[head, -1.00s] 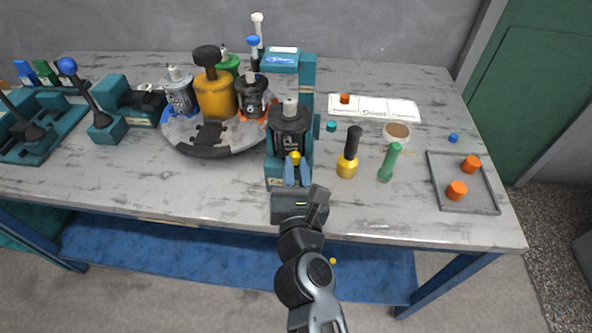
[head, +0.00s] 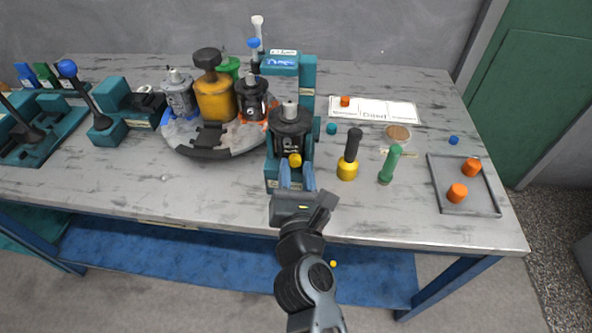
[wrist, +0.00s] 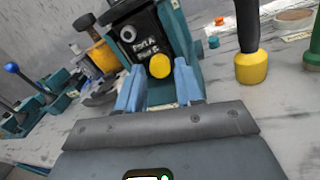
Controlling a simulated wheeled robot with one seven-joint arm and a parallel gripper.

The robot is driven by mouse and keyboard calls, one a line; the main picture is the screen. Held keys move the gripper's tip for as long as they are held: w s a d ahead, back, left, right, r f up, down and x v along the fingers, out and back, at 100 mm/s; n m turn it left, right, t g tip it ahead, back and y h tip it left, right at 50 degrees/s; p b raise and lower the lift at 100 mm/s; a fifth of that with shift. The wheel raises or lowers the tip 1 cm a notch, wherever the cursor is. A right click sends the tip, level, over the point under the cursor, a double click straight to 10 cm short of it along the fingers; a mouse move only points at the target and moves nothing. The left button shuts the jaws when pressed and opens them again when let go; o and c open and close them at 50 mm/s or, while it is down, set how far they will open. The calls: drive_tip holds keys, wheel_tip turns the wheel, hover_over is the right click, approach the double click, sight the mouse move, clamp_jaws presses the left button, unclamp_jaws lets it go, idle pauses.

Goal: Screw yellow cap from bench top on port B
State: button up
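The black motor (head: 289,128) stands upright in a teal fixture (head: 308,85) near the bench's front edge. A yellow cap (head: 295,160) sits at the lower right of its front face; it also shows in the wrist view (wrist: 160,66). A bare metallic port (wrist: 128,34) shows at the upper left of that face. My gripper (head: 297,172) is in front of the motor. In the wrist view its blue fingers (wrist: 158,76) are apart, with the cap just beyond their tips and a gap between them.
A yellow-based screwdriver-like tool (head: 347,168) and a green one (head: 389,164) stand right of the motor. A grey tray (head: 456,208) with orange caps lies farther right. A round turntable (head: 208,150) with other motors is at left. Another small yellow piece (head: 333,264) lies below the bench.

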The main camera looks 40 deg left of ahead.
drive_tip(key=shift+p+v, duration=0.4)
drive_tip(key=shift+v, duration=1.2)
drive_tip(key=o, duration=0.6)
drive_tip(key=shift+c, duration=0.2)
drive_tip(key=p+v, duration=0.1)
drive_tip(key=v, duration=0.5)
drive_tip(key=shift+d, duration=0.1)
drive_tip(key=v, duration=0.7)
drive_tip(key=shift+s+d, duration=0.25)
drive_tip(key=shift+s, duration=0.05)
